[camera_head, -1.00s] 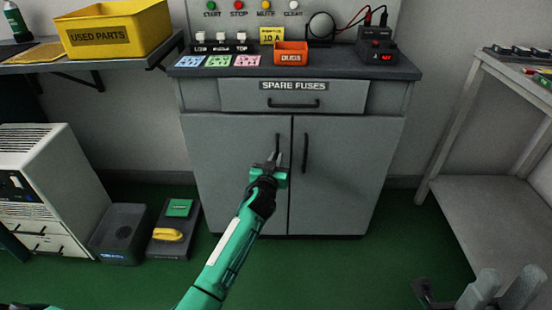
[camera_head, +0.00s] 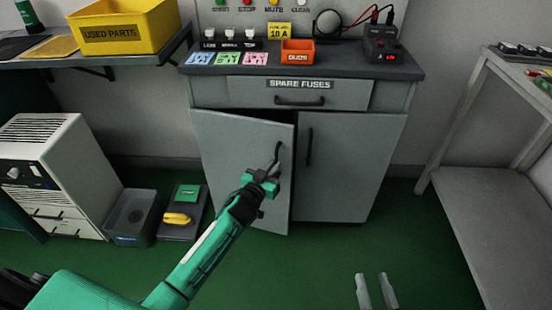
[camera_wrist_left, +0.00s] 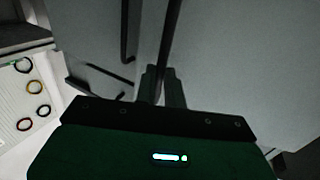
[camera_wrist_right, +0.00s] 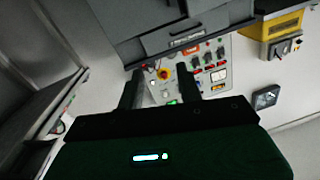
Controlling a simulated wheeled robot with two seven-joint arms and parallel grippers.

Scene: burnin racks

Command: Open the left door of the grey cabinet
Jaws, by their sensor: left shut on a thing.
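The grey cabinet (camera_head: 391,97) stands in the middle of the head view. Its left door (camera_head: 235,150) is ajar, swung a little outward from its right edge, with a dark gap along its top. My left gripper (camera_head: 270,174) is shut on the left door's dark handle (camera_head: 279,153); in the left wrist view the handle (camera_wrist_left: 168,45) runs between the fingers (camera_wrist_left: 162,85). The right door (camera_head: 340,165) is closed, with its own dark handle (camera_head: 309,147). My right gripper (camera_head: 376,291) is at the bottom of the head view, its fingers apart and empty.
The drawer labelled SPARE FUSES (camera_head: 345,94) above the doors is closed. A yellow bin (camera_head: 112,36) sits on a shelf at left. Low boxes and a white unit (camera_head: 60,165) stand on the floor at left. A grey bench (camera_head: 480,200) stands at right.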

